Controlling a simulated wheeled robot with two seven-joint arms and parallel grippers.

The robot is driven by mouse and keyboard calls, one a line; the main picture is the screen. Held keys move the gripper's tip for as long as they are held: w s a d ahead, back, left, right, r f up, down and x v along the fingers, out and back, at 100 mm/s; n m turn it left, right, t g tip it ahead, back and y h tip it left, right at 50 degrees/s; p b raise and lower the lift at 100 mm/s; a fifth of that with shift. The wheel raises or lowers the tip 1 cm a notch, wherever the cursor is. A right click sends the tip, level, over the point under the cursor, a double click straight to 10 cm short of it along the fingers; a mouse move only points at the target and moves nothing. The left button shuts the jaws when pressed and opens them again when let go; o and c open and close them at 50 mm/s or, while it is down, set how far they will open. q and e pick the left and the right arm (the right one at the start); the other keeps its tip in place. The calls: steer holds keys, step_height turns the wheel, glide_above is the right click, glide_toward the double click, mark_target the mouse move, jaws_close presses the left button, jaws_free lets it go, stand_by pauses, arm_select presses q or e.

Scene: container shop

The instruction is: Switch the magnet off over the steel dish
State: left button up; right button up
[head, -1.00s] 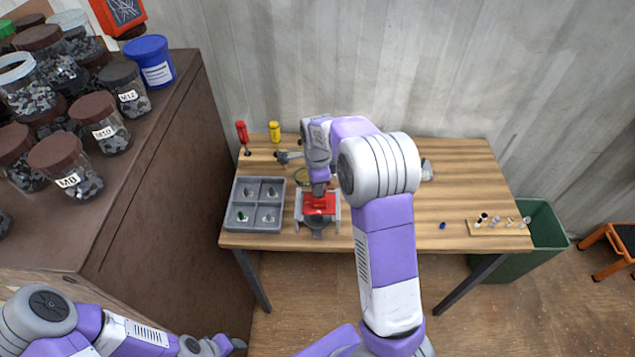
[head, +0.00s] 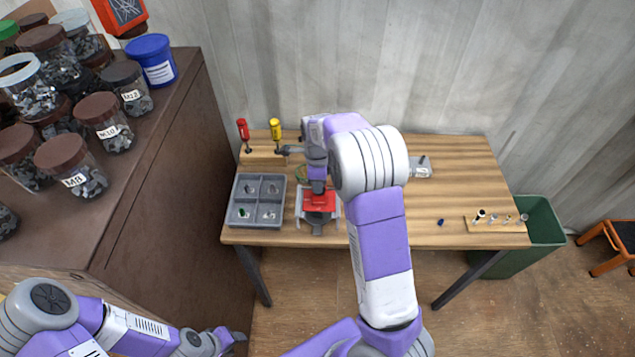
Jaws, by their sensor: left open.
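A red block (head: 320,203), which may be the magnet, is at the front left of the wooden table, directly under my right wrist. My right gripper (head: 319,210) points down there, with pale grey parts on both sides of the red block. I cannot tell whether its jaws grip it. A dark grey rounded thing (head: 318,227), possibly the steel dish, shows just below the red block; most of it is hidden. My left gripper (head: 236,340) is open and empty, low in the picture, in front of the table and away from these things.
A grey four-compartment tray (head: 232,220) with small parts stands just left of the red block. Red (head: 243,130) and yellow (head: 276,130) screwdrivers stand behind. A small wooden rack (head: 485,227) is at the right end. The table's right middle (head: 460,180) is mostly clear.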

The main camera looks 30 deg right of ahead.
steer(key=o, duration=0.5)
steer(key=shift+s+d, duration=0.1)
steer(key=shift+s, duration=0.05)
steer(key=shift+c, duration=0.2)
steer(key=shift+r, duration=0.2)
step_height(320, 180, up, 7)
steer(key=shift+r, duration=0.1)
